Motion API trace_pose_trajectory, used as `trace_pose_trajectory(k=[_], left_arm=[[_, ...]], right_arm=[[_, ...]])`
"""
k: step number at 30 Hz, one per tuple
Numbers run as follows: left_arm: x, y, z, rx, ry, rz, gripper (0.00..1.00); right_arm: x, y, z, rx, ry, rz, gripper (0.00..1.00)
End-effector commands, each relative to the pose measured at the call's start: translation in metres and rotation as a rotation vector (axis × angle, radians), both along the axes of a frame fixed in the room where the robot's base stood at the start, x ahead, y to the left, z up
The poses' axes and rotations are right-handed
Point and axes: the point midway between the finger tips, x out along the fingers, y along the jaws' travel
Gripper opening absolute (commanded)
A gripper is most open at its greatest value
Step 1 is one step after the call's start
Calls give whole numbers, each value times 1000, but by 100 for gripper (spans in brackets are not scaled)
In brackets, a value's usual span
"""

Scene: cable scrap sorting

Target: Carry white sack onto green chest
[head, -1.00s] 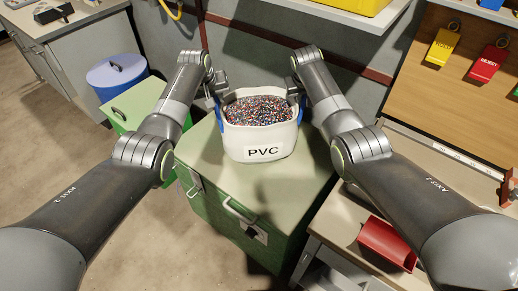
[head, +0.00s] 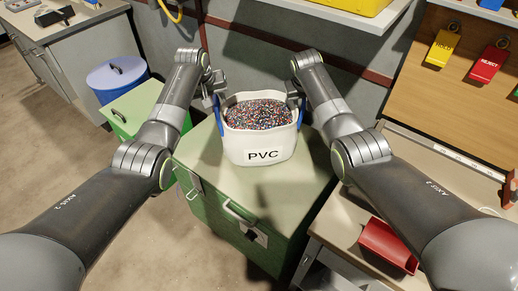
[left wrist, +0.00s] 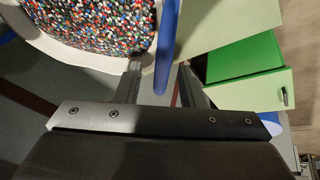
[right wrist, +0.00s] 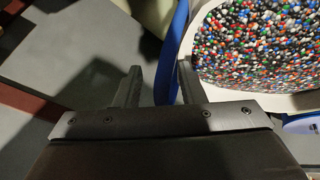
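The white sack (head: 259,147), marked PVC and full of multicoloured granules, stands upright on the lid of the green chest (head: 273,200), towards its back. It has a blue handle on each side. My left gripper (head: 217,99) is at its left handle; in the left wrist view that blue handle (left wrist: 167,45) passes between the fingers with gaps beside it. My right gripper (head: 295,97) is at the right handle; in the right wrist view that blue handle (right wrist: 172,60) runs between the spread fingers, near the right one. Both grippers look open around the handles.
A smaller green box (head: 133,107) and a blue round bin (head: 117,76) stand left of the chest. A workbench with a red scoop-like tray (head: 387,246) is at the right. A shelf (head: 345,14) overhangs behind. The front of the chest lid is clear.

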Motion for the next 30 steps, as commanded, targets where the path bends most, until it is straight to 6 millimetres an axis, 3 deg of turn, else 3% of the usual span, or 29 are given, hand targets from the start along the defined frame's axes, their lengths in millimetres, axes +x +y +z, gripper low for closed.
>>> trace_pose_trajectory(k=[18, 30], left_arm=[[-36, 13, 81, 1, -2, 1, 36], [-40, 14, 89, 1, 0, 1, 36]], right_arm=[[0, 0, 0, 0, 0, 0, 36], [-6, 3, 16, 0, -3, 1, 36]])
